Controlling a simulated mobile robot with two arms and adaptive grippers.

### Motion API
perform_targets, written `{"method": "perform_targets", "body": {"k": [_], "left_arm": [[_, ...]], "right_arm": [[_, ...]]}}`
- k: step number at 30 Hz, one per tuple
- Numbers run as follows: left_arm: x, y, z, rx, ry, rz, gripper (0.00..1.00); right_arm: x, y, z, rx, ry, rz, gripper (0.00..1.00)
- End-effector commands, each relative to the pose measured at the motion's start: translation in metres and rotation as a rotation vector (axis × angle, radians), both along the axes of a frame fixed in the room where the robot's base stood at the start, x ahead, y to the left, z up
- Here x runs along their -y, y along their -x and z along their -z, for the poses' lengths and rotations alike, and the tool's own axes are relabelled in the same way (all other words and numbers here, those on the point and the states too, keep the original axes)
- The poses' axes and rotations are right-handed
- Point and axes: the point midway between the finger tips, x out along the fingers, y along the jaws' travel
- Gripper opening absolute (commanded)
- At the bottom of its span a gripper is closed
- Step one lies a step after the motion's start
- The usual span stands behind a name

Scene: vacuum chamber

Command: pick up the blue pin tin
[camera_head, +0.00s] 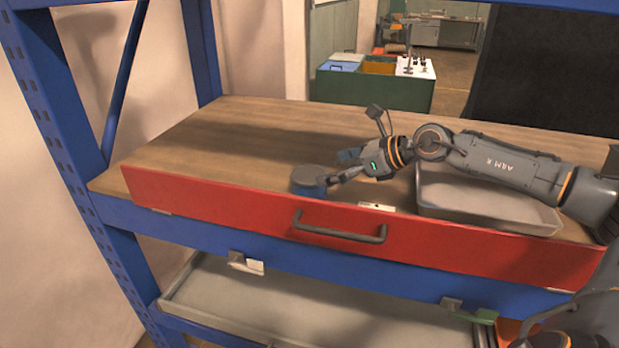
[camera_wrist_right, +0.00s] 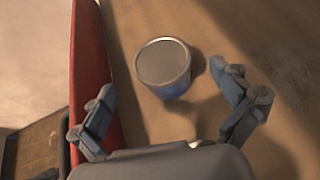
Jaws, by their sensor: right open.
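The blue pin tin (camera_head: 309,182) is a short round tin with a grey lid. It stands upright on the wooden shelf top, close behind the red front panel. My right gripper (camera_head: 341,170) reaches in from the right and is open, with its fingers beside the tin. In the right wrist view, the tin (camera_wrist_right: 164,70) shows from above, ahead of and between the spread fingers of the right gripper (camera_wrist_right: 162,84). A gap shows between each finger and the tin. My left gripper is not in view.
A grey tray (camera_head: 490,207) lies on the shelf under my right arm. The red panel (camera_head: 220,204) with a dark handle (camera_head: 340,229) forms a raised front edge. The wooden top (camera_head: 230,135) is clear left of the tin. Blue uprights (camera_head: 50,90) bound the left side.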

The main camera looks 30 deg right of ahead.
Motion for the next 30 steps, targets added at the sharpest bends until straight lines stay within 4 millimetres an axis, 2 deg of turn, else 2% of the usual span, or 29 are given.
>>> {"method": "perform_targets", "body": {"k": [1, 11, 18, 24, 30], "left_arm": [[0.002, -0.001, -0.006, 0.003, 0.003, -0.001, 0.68], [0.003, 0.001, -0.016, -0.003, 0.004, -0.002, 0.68], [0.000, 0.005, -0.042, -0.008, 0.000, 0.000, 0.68], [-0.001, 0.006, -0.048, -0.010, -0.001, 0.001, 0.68], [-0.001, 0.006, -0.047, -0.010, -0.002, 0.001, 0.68]], "right_arm": [[-0.003, -0.004, -0.002, 0.002, -0.005, -0.002, 1.00], [-0.009, -0.015, 0.007, 0.000, -0.001, 0.000, 1.00], [-0.021, -0.036, 0.020, 0.001, -0.005, -0.001, 1.00], [-0.028, -0.050, 0.031, 0.002, -0.001, -0.001, 1.00], [-0.028, -0.051, 0.035, 0.001, 0.002, 0.000, 1.00]]}}
